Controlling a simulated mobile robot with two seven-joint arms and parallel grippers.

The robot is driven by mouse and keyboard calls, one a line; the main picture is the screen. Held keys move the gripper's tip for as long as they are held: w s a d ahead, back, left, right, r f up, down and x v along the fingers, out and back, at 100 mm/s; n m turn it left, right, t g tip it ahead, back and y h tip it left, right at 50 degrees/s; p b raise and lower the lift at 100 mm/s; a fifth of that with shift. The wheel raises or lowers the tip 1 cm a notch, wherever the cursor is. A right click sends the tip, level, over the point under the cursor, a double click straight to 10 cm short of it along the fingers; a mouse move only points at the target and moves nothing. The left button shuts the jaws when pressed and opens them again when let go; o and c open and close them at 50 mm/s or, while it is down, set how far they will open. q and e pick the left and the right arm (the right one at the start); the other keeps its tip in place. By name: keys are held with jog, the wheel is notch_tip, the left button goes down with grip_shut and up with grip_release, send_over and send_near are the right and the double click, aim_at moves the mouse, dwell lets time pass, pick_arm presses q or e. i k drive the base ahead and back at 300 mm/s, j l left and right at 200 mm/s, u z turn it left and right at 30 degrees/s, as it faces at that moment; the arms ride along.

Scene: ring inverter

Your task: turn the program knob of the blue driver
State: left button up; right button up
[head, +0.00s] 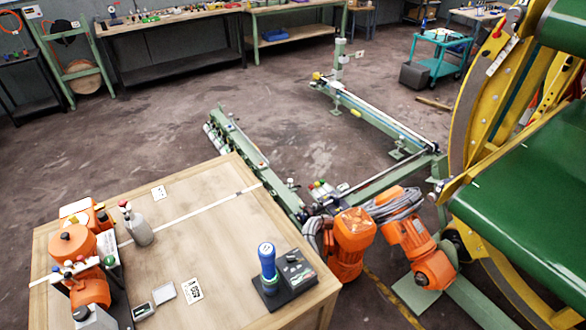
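The blue driver (268,262) stands upright at the right front corner of the wooden table. It has a blue body with a pale band near its top. It stands on a dark base plate (274,303), beside a dark control box (293,268) with small knobs or buttons on its sloped face. I cannot tell which of these is the program knob, nor how it is set. No gripper of mine can be made out in the head view, and nothing is seen touching the driver or the box.
On the wooden table (205,225), a grey bottle (138,228), a printed card (193,290) and small trays lie left of the driver. Orange machinery (72,243) crowds the table's left end. Orange machine units (352,238) stand just beyond its right edge. The table's middle is largely clear.

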aim_at(291, 258)
jog(key=i+u, duration=0.2)
jog(key=i, duration=0.4)
jog(key=i+l+u, duration=0.2)
jog(key=i, duration=0.4)
